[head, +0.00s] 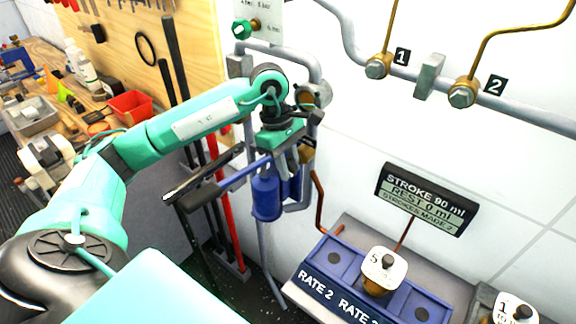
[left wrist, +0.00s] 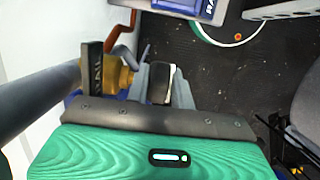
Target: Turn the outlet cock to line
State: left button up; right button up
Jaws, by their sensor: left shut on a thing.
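The outlet cock is a brass body (head: 306,153) low on the wall pipework, beside a blue pump (head: 266,196). In the left wrist view its brass (left wrist: 121,75) shows behind a dark tag (left wrist: 95,70) that seems to read RAIL. My left gripper (head: 291,145) reaches in from the left and is at the cock, in front of the wall. My right gripper is out of view.
The pump's blue lever (head: 240,174) with a dark grip sticks out below my wrist. A blue RATE tray (head: 325,281) and a STROKE 90 ml display (head: 427,199) are to the right. Copper pipe (head: 320,203) runs close by. A workbench stands at the left.

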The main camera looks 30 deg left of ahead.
pick_arm(q)
jog(key=shift+d+y+b, duration=0.15)
jog(key=shift+y+b, duration=0.2)
jog(key=shift+y, duration=0.95)
jog(key=shift+d+r+y+p, duration=0.15)
jog(key=shift+r+y+p, duration=0.1)
jog(key=shift+y+p, duration=0.75)
jog(key=y+p, duration=0.3)
jog(key=p, duration=0.1)
jog(key=y+p, duration=0.3)
jog(key=p, duration=0.1)
jog(key=t+y+p, duration=0.1)
jog(key=y+p, duration=0.1)
jog(key=p, duration=0.2)
jog(key=shift+d+f+y, duration=0.25)
jog(key=shift+f+y, duration=0.05)
jog(key=shift+y, duration=0.1)
jog(key=shift+f+y+p, duration=0.25)
jog(key=shift+y+p, duration=0.55)
jog(key=shift+f+y+p, duration=0.2)
jog(key=shift+y+p, duration=0.25)
jog(key=shift+y, duration=0.15)
jog(key=shift+f, duration=0.1)
